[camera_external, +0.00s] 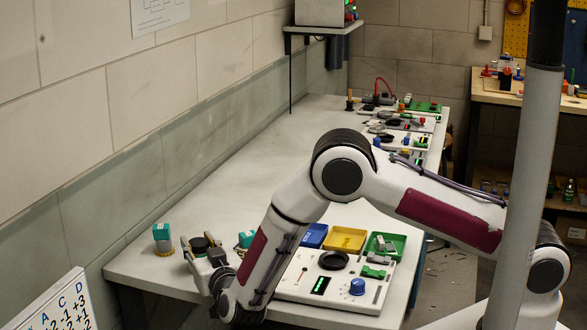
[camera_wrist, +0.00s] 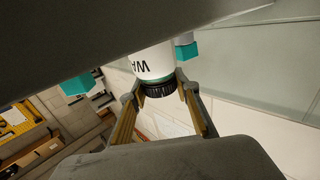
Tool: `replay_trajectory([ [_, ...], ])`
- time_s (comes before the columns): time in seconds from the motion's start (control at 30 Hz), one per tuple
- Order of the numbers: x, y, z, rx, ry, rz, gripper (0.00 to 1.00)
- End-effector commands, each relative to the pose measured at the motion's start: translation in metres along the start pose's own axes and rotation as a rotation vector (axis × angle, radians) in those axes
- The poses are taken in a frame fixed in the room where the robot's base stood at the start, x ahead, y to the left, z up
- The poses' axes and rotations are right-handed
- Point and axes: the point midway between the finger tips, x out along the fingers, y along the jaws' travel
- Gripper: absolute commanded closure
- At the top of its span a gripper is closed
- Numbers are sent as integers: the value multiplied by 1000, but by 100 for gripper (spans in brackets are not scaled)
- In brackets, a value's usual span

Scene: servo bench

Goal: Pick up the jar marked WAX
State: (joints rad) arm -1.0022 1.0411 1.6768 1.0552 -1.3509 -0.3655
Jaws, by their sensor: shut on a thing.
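A white jar (camera_wrist: 152,62) with a teal band and a black ribbed lid shows in the wrist view. Its upside-down letters "WA" show, and the rest of the marking is hidden. My gripper (camera_wrist: 160,91) is shut on this jar, with one finger on each side near the lid. In the external view my gripper (camera_external: 204,250) is over the near left part of the bench, and a dark round lid (camera_external: 200,243) shows between its fingers. The jar's body is mostly hidden there. I cannot tell whether its base touches the bench.
A teal-topped jar (camera_external: 162,238) stands left of my gripper at the bench edge. Another teal thing (camera_external: 247,238) is just right of it, partly behind my arm. Blue (camera_external: 312,235), yellow (camera_external: 346,239) and green (camera_external: 386,245) trays lie to the right.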

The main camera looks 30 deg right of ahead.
Motion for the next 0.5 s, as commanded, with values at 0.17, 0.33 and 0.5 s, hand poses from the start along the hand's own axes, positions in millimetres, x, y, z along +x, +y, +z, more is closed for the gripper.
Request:
replay_trajectory([
  [0.17, 0, 0, -2, 1, 1, 0, 94],
  [0.33, 0, 0, -11, 2, 1, 0, 94],
  [0.5, 0, 0, -27, 3, 2, 0, 94],
])
